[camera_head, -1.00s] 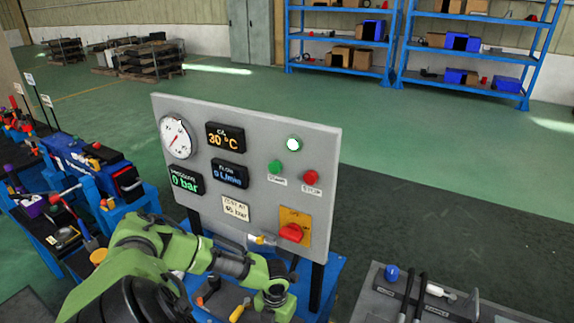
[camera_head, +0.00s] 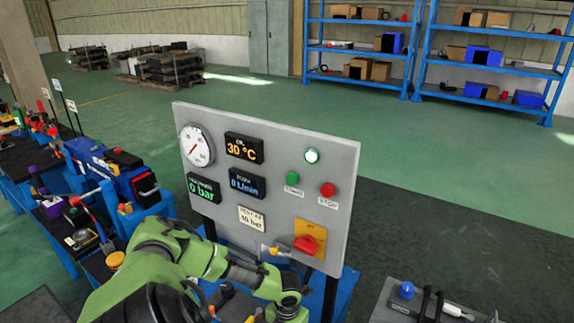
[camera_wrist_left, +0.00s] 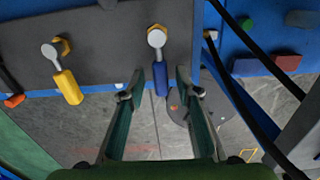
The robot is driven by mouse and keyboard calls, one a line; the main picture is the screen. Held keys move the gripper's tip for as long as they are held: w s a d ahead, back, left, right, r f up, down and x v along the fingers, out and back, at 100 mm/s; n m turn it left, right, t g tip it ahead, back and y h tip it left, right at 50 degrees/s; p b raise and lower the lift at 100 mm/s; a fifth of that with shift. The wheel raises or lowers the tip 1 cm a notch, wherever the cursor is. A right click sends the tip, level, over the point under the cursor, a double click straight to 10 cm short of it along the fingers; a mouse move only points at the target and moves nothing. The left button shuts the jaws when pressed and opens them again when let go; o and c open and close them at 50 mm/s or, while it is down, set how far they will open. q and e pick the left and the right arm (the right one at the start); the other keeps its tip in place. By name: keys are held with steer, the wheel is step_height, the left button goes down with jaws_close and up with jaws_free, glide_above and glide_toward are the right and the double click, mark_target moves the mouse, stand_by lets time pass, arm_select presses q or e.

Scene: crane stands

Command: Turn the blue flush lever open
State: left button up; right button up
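In the left wrist view, the blue flush lever (camera_wrist_left: 160,78) hangs down from a round silver hub on a dark grey plate. My left gripper (camera_wrist_left: 153,90) is open, with one finger on each side of the picture around the lever's lower end. I cannot tell whether either finger touches it. In the head view my green left arm reaches to the foot of the grey panel, and its fingers and the blue lever are hidden there. My right gripper is not in view.
A yellow-handled lever (camera_wrist_left: 67,87) hangs left of the blue one. The upright grey panel (camera_head: 215,115) carries a gauge (camera_head: 197,145), displays reading 30 °C, 0 bar and 0 L/min, and a red knob (camera_head: 307,245). A grey bench (camera_head: 385,308) stands at right.

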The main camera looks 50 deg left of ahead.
arm_select(q)
step_height(320, 180, up, 12)
stand_by(0.4)
steer(key=shift+f, duration=0.1)
stand_by(0.5)
